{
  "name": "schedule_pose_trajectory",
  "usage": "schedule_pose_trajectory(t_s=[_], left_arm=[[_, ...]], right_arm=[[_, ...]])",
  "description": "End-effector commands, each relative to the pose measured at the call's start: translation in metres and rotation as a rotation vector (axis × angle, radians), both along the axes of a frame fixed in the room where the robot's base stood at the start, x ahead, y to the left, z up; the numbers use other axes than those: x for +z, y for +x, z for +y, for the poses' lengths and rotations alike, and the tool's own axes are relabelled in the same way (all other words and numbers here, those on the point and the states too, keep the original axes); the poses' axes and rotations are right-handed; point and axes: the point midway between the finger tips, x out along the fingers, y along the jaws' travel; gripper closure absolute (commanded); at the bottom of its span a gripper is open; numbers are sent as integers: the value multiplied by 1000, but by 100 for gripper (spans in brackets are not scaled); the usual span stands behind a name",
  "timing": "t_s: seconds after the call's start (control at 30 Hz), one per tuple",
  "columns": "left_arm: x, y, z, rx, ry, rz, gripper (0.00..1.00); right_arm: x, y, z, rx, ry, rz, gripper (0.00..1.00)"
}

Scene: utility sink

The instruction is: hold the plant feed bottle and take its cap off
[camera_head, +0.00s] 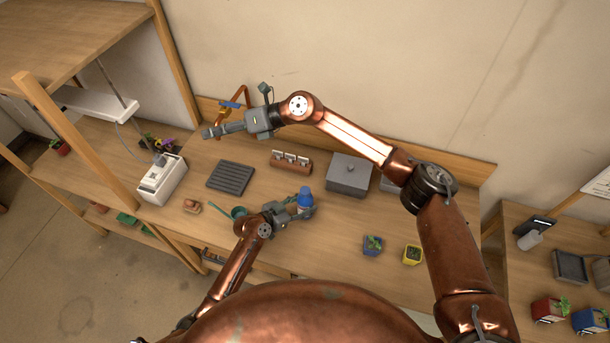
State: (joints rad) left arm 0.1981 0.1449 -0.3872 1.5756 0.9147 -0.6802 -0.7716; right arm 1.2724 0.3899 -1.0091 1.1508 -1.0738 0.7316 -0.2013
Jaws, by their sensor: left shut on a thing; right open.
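The plant feed bottle (305,197), small and blue, is near the middle of the bench. My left gripper (298,209) is shut on it, with the grey fingers at its lower part. The blue top shows above the fingers, but the cap is too small to tell apart from the body. My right gripper (240,110) is open and empty, up and to the left of the bottle near the back of the bench, well apart from it. Its fingers are spread wide, one to the left and one upward.
A dark ribbed tray (230,177), a brown rack (291,162) and a grey lidded box (349,174) stand behind the bottle. A green watering can (238,212) is left of it. Potted plants (373,244) (412,254) stand to the right. A white box (162,180) is further left.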

Motion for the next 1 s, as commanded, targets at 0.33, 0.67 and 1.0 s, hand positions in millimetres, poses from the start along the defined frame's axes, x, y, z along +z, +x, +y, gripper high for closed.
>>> schedule_pose_trajectory(t_s=[0.33,0.67,1.0], left_arm=[[0,0,0,0,1,1,100],[0,0,0,0,0,0,100],[0,0,0,0,0,0,100]], right_arm=[[131,87,-10,-461,667,888,58],[118,197,-95,-842,1316,1927,58],[-20,214,-166,934,-1467,-2006,58]])
